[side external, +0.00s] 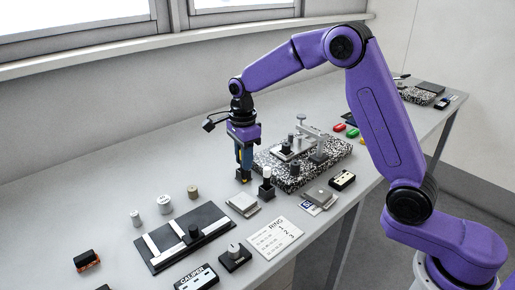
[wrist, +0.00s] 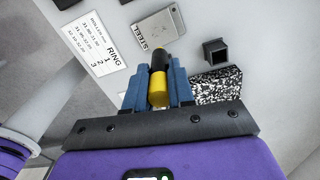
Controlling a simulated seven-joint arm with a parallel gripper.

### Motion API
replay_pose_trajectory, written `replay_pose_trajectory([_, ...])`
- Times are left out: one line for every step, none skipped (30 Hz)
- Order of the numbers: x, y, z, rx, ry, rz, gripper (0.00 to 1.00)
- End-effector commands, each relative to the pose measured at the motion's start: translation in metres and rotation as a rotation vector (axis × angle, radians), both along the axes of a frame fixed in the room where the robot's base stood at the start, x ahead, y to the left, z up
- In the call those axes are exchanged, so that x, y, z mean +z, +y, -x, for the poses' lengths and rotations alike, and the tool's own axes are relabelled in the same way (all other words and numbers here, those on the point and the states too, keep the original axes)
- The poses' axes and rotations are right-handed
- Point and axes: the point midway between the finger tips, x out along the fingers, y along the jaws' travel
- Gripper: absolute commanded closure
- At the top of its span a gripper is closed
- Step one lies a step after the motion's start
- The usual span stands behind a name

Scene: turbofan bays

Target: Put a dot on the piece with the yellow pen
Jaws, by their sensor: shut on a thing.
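My gripper (side external: 244,160) is shut on the yellow pen (wrist: 158,92), which points down with its black end (wrist: 159,57) away from the jaws. The wrist view shows an empty, open square black holder (wrist: 214,50) to the right of the pen. A grey plate (wrist: 160,27) marked STEEL lies beyond the pen tip; a grey plate (side external: 242,205) also lies left of the white-topped holder in the side view. Which item is the piece is unclear.
A white-topped black holder (side external: 266,185) stands close to my gripper. A speckled slab (side external: 290,180) carries a clamp-like stand (side external: 318,140). A RING card (side external: 274,238) and a black board (side external: 165,256) with white strips lie nearer. The bench's left rear is clear.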

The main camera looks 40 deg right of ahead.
Motion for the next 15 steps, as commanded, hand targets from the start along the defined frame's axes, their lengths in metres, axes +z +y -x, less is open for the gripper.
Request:
replay_pose_trajectory([-0.003, 0.001, 0.000, 0.000, 0.001, 0.001, 1.00])
replay_pose_trajectory([-0.005, 0.001, 0.000, 0.000, 0.001, 0.001, 1.00])
replay_pose_trajectory([-0.008, 0.001, 0.000, 0.000, 0.001, 0.000, 1.00])
replay_pose_trajectory([-0.010, 0.001, 0.000, 0.000, 0.002, 0.001, 1.00])
replay_pose_trajectory([-0.013, 0.001, 0.000, 0.000, 0.002, 0.001, 1.00])
replay_pose_trajectory([-0.016, 0.001, 0.000, 0.000, 0.003, 0.001, 1.00])
replay_pose_trajectory([-0.020, 0.001, 0.000, 0.000, 0.002, 0.001, 1.00])
replay_pose_trajectory([-0.023, 0.000, 0.000, 0.000, 0.003, 0.001, 1.00])
replay_pose_trajectory([-0.027, 0.001, 0.000, 0.000, 0.003, 0.001, 1.00])
replay_pose_trajectory([-0.030, 0.001, 0.000, 0.000, 0.002, 0.001, 1.00])
replay_pose_trajectory([-0.032, 0.001, 0.000, 0.000, 0.002, 0.001, 1.00])
replay_pose_trajectory([-0.036, 0.001, 0.000, 0.000, 0.003, 0.001, 1.00])
replay_pose_trajectory([-0.039, 0.000, 0.000, 0.000, 0.002, 0.001, 1.00])
replay_pose_trajectory([-0.042, 0.001, 0.001, 0.000, 0.003, 0.001, 1.00])
replay_pose_trajectory([-0.045, 0.001, 0.001, 0.000, 0.003, 0.001, 1.00])
